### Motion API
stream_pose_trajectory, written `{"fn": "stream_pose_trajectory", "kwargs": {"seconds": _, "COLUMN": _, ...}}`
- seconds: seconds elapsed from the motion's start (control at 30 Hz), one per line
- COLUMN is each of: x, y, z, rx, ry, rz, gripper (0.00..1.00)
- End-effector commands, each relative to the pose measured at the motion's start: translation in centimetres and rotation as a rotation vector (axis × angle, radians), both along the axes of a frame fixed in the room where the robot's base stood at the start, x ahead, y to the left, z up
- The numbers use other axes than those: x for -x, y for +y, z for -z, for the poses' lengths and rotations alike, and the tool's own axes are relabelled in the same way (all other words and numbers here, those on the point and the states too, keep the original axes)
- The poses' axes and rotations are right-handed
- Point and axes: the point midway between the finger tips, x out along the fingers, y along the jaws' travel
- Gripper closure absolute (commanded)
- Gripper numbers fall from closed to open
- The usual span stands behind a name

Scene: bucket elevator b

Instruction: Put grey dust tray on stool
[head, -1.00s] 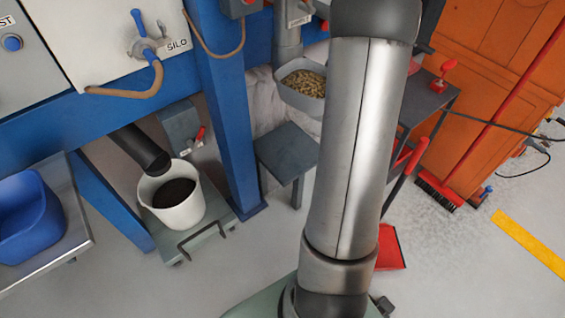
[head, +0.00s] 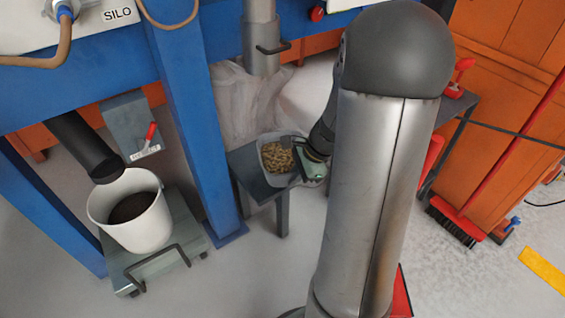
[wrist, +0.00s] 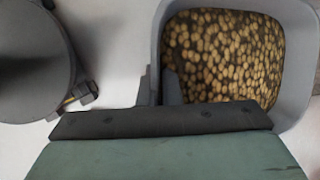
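The grey dust tray (head: 262,160), filled with tan pellets, is over the seat of the small grey stool (head: 245,178) in the head view. I cannot tell whether its underside touches the seat. My gripper (head: 306,165) is at the tray's right side, partly hidden behind my arm. In the wrist view the tray (wrist: 300,60) fills the upper right, level-looking, with pellets inside. The fingers of my gripper (wrist: 159,90) stand on either side of the tray's wall and appear closed on it.
A metal spout (head: 262,45) with a handle hangs above the stool. A blue post (head: 190,120) stands close left of it. A white bucket (head: 130,232) on a cart is farther left. A dark side table (head: 455,105) is to the right. A rounded grey object (wrist: 35,60) shows in the wrist view.

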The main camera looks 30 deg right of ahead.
Motion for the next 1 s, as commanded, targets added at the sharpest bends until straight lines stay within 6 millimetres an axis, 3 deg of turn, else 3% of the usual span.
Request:
{"fn": "stream_pose_trajectory", "kwargs": {"seconds": 0.37, "x": -8.3, "y": -1.9, "z": 4.3, "rx": -0.001, "ry": -0.001, "rz": -0.003, "gripper": 1.0}}
{"fn": "stream_pose_trajectory", "kwargs": {"seconds": 0.5, "x": -10.5, "y": -2.4, "z": 7.0, "rx": -0.002, "ry": 0.0, "rz": -0.002, "gripper": 1.0}}
{"fn": "stream_pose_trajectory", "kwargs": {"seconds": 0.87, "x": -12.8, "y": -2.9, "z": 9.5, "rx": -0.001, "ry": 0.0, "rz": -0.001, "gripper": 1.0}}
{"fn": "stream_pose_trajectory", "kwargs": {"seconds": 1.0, "x": -13.3, "y": -3.1, "z": 11.5, "rx": -0.001, "ry": 0.001, "rz": -0.001, "gripper": 1.0}}
